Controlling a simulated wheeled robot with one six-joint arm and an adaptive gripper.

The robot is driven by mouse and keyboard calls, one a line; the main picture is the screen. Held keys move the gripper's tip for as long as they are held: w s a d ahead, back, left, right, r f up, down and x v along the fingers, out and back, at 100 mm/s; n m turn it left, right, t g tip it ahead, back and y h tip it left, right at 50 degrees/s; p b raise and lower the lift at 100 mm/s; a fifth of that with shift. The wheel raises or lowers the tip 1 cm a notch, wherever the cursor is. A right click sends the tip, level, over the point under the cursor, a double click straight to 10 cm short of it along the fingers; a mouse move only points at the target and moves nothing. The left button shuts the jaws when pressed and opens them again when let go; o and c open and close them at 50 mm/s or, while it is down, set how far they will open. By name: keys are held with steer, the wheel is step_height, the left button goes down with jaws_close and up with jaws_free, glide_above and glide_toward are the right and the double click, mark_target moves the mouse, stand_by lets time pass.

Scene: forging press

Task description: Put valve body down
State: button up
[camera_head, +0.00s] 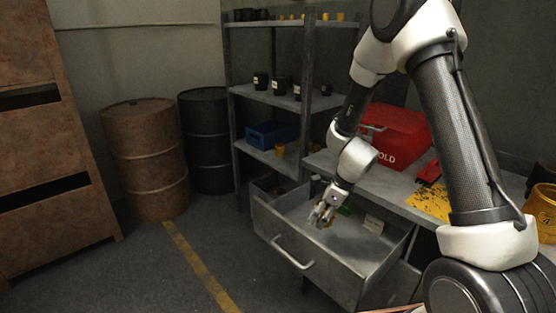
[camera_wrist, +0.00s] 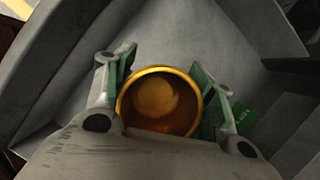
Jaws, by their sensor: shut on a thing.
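The valve body (camera_wrist: 160,98) is a round, brass-coloured piece with a bright rim, seen end-on in the wrist view. My gripper (camera_wrist: 160,95) is shut on it, with a green-padded finger on each side. In the head view my gripper (camera_head: 322,214) points down over the open grey drawer (camera_head: 290,252), with the valve body (camera_head: 325,216) small between the fingers. I cannot tell whether the valve body touches the drawer floor. Its underside is hidden.
A green piece (camera_wrist: 240,118) lies in the drawer beside my right finger. A pale label or card (camera_head: 373,224) is at the drawer's back right. A red box (camera_head: 395,135) stands on the bench above. The drawer's middle floor looks clear. Shelves and drums stand behind.

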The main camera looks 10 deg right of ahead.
mark_target(318, 202)
step_height(318, 202, up, 7)
steer(key=shift+f, duration=0.1)
steer(key=shift+s+f+n, duration=0.1)
steer(key=shift+s+n, duration=0.15)
steer(key=shift+n, duration=0.45)
steer(key=shift+s+a+n+g+y, duration=0.1)
steer(key=shift+s+n+g+y, duration=0.15)
steer(key=shift+n+g, duration=0.45)
steer(key=n, duration=0.1)
steer(key=n+g, duration=0.1)
steer(key=n, duration=0.2)
steer(key=shift+s+r+n, duration=0.15)
steer(key=shift+r+n, duration=0.1)
steer(key=shift+n, duration=0.05)
steer(key=n, duration=0.1)
steer(key=n+g, duration=0.1)
steer(key=shift+d+n, duration=0.4)
steer(key=w+d+f+n+g+h, duration=0.2)
steer(key=d+n, duration=0.6)
steer(key=n, duration=0.5)
step_height(318, 202, down, 3)
steer(key=shift+d+r+g+h, duration=0.1)
steer(key=shift+d+g+h, duration=0.1)
steer(key=shift+g+h, duration=0.7)
steer(key=shift+s+d+t+h, duration=0.1)
steer(key=shift+t+h, duration=0.15)
steer(key=shift+t, duration=0.05)
